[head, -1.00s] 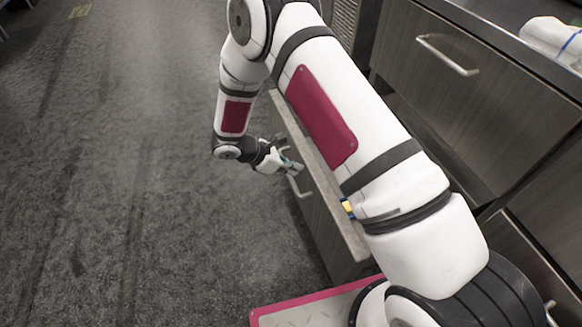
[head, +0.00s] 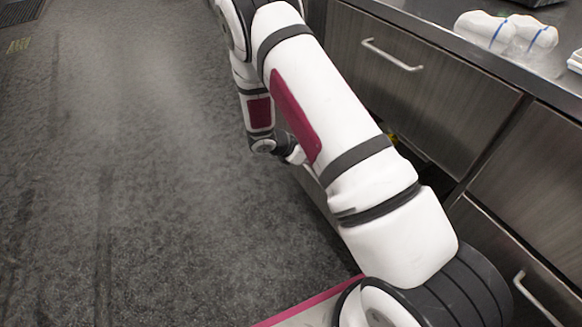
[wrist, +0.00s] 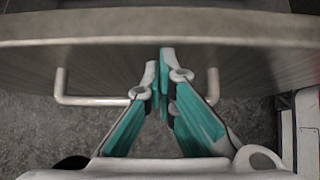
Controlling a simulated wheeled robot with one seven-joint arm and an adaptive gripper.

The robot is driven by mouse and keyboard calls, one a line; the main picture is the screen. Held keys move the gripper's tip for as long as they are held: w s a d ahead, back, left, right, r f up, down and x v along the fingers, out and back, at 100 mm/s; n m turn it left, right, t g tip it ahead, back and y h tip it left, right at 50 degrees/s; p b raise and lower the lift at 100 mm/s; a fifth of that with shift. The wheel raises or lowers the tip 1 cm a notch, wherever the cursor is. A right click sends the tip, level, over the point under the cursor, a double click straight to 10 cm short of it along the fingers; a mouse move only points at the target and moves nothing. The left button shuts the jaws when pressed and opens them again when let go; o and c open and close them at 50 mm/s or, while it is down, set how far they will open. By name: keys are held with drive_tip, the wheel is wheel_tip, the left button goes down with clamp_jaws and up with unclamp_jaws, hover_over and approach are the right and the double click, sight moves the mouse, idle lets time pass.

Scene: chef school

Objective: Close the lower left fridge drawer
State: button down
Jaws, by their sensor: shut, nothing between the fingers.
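The lower left drawer shows in the head view as a sliver of its front (head: 313,187) beside my arm, standing out from the cabinet. My arm hides most of it. In the wrist view, the drawer front (wrist: 265,62) spans the picture, with its top edge at the top and a metal bar handle (wrist: 90,101) below. My gripper (wrist: 160,60) has its teal fingers together, with nothing between them. The fingertips are at the drawer front, in line with the middle of the handle; I cannot tell if they touch. In the head view the gripper (head: 294,153) is partly hidden.
An upper drawer (head: 440,85) with a bar handle is shut above the dark opening. Another lower drawer (head: 510,265) is at right. The grey floor (head: 130,180) at left is clear.

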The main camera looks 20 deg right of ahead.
drive_tip(key=w+d, duration=0.2)
drive_tip(key=d, duration=2.4)
drive_tip(key=shift+w+d+b, duration=0.15)
drive_tip(key=shift+w+b, duration=0.15)
drive_tip(key=shift+b, duration=0.05)
drive_tip(key=shift+d+r, duration=0.1)
